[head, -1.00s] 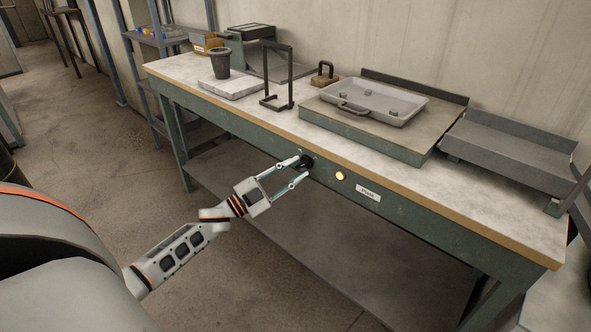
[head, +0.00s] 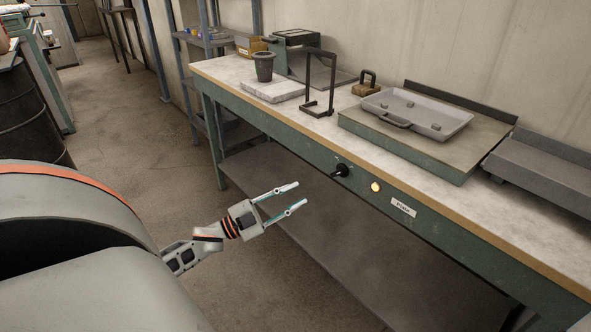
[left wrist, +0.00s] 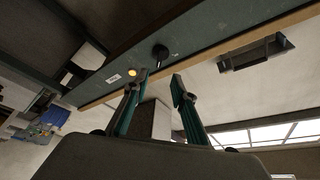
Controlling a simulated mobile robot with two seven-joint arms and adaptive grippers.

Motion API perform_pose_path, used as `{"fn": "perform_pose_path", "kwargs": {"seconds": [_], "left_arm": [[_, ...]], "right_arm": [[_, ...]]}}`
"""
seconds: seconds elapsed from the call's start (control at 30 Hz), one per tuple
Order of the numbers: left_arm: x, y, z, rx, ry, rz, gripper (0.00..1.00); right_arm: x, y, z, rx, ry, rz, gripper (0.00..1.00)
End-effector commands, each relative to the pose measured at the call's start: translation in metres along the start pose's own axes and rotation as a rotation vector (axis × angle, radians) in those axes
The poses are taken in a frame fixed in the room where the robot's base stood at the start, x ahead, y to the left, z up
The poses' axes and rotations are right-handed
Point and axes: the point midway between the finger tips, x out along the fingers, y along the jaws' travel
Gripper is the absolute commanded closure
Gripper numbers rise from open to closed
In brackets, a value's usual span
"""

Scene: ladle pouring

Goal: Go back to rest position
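My left gripper (head: 301,196) is open and empty in the head view, in front of the workbench's green front panel. It is apart from the black knob (head: 341,171), which sits on that panel to the right of the fingertips. In the left wrist view the open fingers (left wrist: 160,83) show with a gap between them, and the knob (left wrist: 159,52) is beyond them. A lit yellow lamp (head: 376,187) and a white label (head: 403,206) are right of the knob. My right gripper is in neither view.
The workbench (head: 225,76) carries a dark cup (head: 264,68) on a pale slab (head: 274,90), a dark upright frame (head: 319,84) and a grey tray (head: 440,120) on a plate. A dark drum (head: 28,112) stands at far left. The floor between is clear.

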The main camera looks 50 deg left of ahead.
Motion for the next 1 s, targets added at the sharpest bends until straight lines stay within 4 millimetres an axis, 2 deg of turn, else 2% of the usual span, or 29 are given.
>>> {"fn": "perform_pose_path", "kwargs": {"seconds": [0.37, 0.47, 0.53, 0.57, 0.67, 0.77, 0.9, 1.0], "left_arm": [[0.000, 0.001, -0.001, -0.002, -0.003, 0.000, 0.74], [0.000, 0.009, -0.007, -0.025, -0.029, -0.003, 0.74], [-0.001, 0.023, -0.016, -0.064, -0.076, -0.004, 0.74], [-0.002, 0.032, -0.021, -0.086, -0.102, -0.003, 0.74], [-0.013, 0.073, -0.041, -0.187, -0.227, 0.013, 0.74], [-0.035, 0.126, -0.067, -0.309, -0.376, 0.054, 0.74], [-0.076, 0.199, -0.114, -0.474, -0.584, 0.141, 0.74], [-0.104, 0.239, -0.146, -0.566, -0.701, 0.204, 0.74]], "right_arm": [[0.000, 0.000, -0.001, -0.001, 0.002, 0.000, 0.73], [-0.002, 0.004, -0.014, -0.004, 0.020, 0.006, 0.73], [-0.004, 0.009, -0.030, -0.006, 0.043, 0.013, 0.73], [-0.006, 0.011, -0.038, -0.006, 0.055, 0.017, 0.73], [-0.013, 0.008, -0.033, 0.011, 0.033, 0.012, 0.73], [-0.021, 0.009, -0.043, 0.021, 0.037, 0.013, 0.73], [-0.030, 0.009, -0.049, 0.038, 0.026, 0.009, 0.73], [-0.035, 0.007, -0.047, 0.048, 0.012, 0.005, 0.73]]}}
